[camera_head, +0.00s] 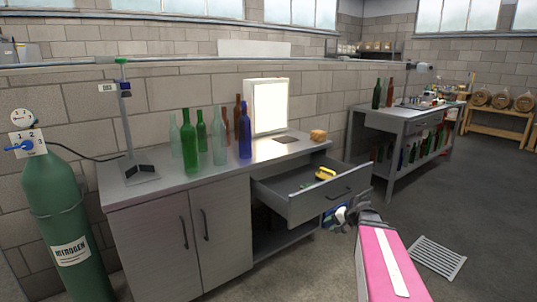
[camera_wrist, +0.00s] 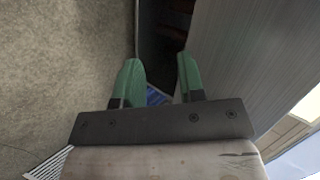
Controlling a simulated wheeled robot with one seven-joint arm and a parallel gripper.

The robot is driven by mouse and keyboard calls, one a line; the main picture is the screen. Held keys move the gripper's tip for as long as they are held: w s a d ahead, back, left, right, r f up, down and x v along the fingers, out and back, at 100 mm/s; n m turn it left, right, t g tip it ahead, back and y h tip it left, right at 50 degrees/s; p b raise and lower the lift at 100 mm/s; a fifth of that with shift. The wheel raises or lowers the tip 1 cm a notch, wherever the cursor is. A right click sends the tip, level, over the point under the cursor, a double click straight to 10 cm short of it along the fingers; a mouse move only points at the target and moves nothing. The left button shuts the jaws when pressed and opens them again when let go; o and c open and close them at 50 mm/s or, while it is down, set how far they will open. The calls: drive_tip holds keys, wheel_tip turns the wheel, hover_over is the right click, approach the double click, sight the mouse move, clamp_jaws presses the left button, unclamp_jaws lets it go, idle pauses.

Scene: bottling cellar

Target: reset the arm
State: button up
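My gripper (camera_head: 345,214) is in front of the open drawer (camera_head: 318,203) of the grey workbench, at the end of my pink arm link. In the wrist view my gripper (camera_wrist: 159,68) points down, with its two green fingers apart and nothing between them. A grey panel runs close beside the right finger in that view. Dark space and a small blue thing (camera_wrist: 155,96) show below, past the fingers. In the head view my arm hides part of the floor, and the gripper's fingertips are too small to make out clearly.
The drawer holds a yellow object (camera_head: 325,173). Several bottles, a lit panel (camera_head: 266,106) and a stand (camera_head: 124,120) are on the workbench (camera_head: 150,186). A green nitrogen cylinder (camera_head: 66,220) stands left. A floor grate (camera_head: 437,257) lies right; the floor around it is clear.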

drive_tip(key=s+a+f+n+g+h, duration=0.2)
drive_tip(key=s+a+n+g+h, duration=0.1)
drive_tip(key=s, duration=0.5)
drive_tip(key=s+a+f+n+g+h, duration=0.3)
drive_tip(key=s+a+h, duration=0.2)
drive_tip(key=s, duration=0.3)
drive_tip(key=shift+s+a+f, duration=0.25)
drive_tip(key=shift+a, duration=0.45)
